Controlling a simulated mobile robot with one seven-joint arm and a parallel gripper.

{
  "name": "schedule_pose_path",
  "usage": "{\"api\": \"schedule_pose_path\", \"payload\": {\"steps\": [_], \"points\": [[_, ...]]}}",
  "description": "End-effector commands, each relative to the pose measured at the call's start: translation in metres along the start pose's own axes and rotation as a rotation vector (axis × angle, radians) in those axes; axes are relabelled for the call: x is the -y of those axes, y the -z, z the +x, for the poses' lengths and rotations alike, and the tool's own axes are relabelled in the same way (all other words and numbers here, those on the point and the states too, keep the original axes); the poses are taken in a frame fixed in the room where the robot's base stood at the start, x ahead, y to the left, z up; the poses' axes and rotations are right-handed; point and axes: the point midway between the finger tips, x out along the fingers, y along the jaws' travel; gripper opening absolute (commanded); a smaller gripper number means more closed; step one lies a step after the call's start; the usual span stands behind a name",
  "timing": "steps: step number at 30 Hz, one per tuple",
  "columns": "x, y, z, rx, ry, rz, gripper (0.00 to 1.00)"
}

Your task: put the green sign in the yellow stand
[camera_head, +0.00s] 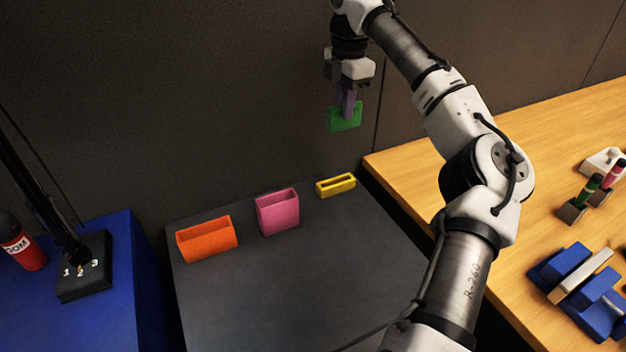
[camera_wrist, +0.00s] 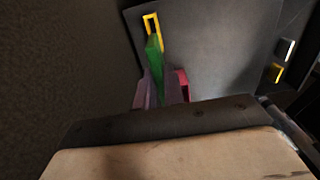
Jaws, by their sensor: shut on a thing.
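The green sign (camera_head: 345,117) is a flat plate held in my gripper (camera_head: 347,104), whose fingers are shut on it. In the head view it hangs high against the dark wall, above the table. The yellow stand (camera_head: 335,186) is a low block with a long slot, at the far right of the dark table. The sign is apart from the stand. In the wrist view the green sign (camera_wrist: 154,70) shows edge-on between the fingers (camera_wrist: 158,88), and the yellow stand (camera_wrist: 152,30) shows just beyond its tip, partly covered by it.
A pink holder (camera_head: 278,212) and an orange holder (camera_head: 207,240) stand left of the yellow stand on the dark table (camera_head: 290,290). A wooden table (camera_head: 555,150) with a blue clamp-like object (camera_head: 580,290) lies right. A blue surface (camera_head: 110,290) with a red bottle (camera_head: 25,250) lies left.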

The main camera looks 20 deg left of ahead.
Motion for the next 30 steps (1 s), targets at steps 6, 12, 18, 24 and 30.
{"api": "schedule_pose_path", "payload": {"steps": [6, 12, 18, 24, 30], "points": [[-0.002, -0.005, 0.003, -0.002, 0.003, 0.018, 0.0], [-0.001, -0.004, 0.051, -0.005, 0.004, 0.016, 0.0], [-0.001, -0.004, 0.104, -0.006, 0.003, 0.016, 0.0], [-0.001, -0.004, 0.141, -0.002, 0.001, 0.018, 0.0], [-0.002, -0.005, 0.154, 0.001, 0.001, 0.018, 0.0]]}}
